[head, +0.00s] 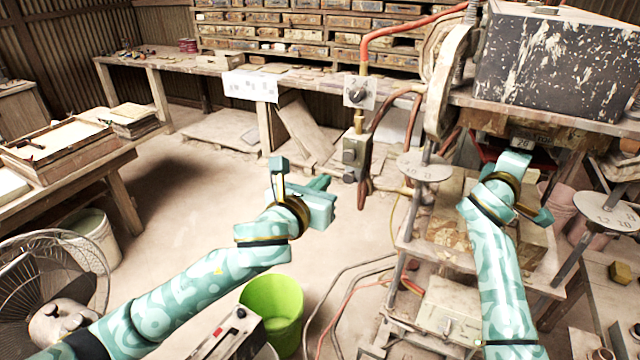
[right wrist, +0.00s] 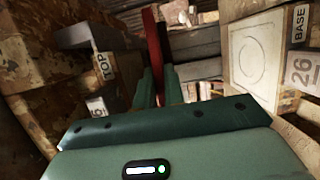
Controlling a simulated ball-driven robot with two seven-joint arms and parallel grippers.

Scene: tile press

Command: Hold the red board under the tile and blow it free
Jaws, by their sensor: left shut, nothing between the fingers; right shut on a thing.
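The red board (right wrist: 152,45) shows edge-on in the right wrist view, standing between the fingers of my right gripper (right wrist: 158,88), which is shut on it. In the head view my right gripper (head: 518,160) reaches in under the press head (head: 560,65), and dark red parts show beside it. The tile is not clearly visible; the underside of the press is hidden. My left gripper (head: 322,184) is shut and empty over the open floor, left of the upright pipe and valve (head: 358,92).
A lime green bucket (head: 272,305) stands below my left arm. A fan (head: 55,285) is at lower left. Hoses cross the floor before the press. Round plates (head: 425,165) flank the press. In the right wrist view, blocks labelled TOP and BASE (right wrist: 255,60) crowd both sides.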

